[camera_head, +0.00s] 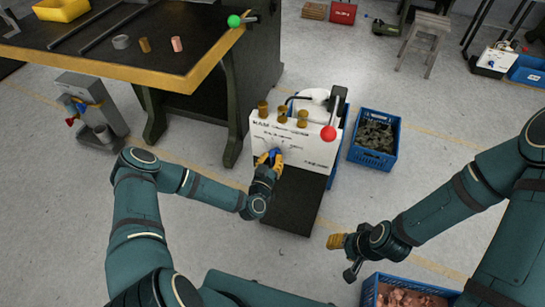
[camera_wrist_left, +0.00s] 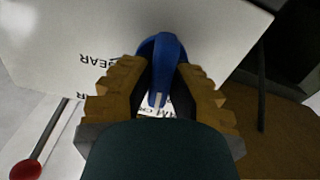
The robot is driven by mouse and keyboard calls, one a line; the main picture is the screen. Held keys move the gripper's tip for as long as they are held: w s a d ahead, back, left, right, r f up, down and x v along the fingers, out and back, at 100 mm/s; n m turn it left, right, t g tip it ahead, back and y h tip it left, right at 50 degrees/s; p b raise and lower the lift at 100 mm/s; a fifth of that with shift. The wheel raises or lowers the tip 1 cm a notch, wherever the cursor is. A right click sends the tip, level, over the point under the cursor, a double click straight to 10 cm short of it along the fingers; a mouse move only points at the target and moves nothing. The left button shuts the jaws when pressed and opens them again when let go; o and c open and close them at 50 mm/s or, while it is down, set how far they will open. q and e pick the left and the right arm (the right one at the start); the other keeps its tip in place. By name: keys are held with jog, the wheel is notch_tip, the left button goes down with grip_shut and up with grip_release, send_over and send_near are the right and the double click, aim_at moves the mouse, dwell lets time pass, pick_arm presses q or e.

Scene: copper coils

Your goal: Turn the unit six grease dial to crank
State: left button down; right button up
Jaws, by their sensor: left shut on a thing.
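The grease unit (camera_head: 318,150) stands ahead with a white lettered panel, and its blue dial (camera_head: 276,152) sits low on that panel. My left gripper (camera_head: 268,159) is shut on the dial. In the left wrist view the blue dial (camera_wrist_left: 163,58) lies between the ridged yellow fingers of my left gripper (camera_wrist_left: 160,95), with a white mark near the tip of its handle. "BEAR" shows on the panel to its left; other lettering is partly hidden by the fingers. My right gripper (camera_head: 340,242) hangs over the floor, away from the unit; its finger gap is not clear.
Brass cylinders (camera_head: 282,117) and a red-knobbed lever (camera_head: 328,133) are at the panel's top. A blue crate (camera_head: 355,154) of dark parts stands right of the unit. A workbench (camera_head: 200,80) is at the left. A crate of copper pieces (camera_head: 372,292) is at the front.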

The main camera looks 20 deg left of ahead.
pick_arm(q)
jog(key=m+p, duration=0.1)
jog(key=m, duration=0.2)
jog(key=shift+w+d+r, duration=0.1)
jog(key=shift+r, duration=0.1)
jog(key=shift+f+m+p, duration=0.1)
jog(key=shift+m+p, duration=0.4)
jog(key=shift+m, duration=0.8)
jog(key=c, duration=0.9)
grip_release()
jog(key=shift+f, duration=0.1)
jog(key=s, duration=1.2)
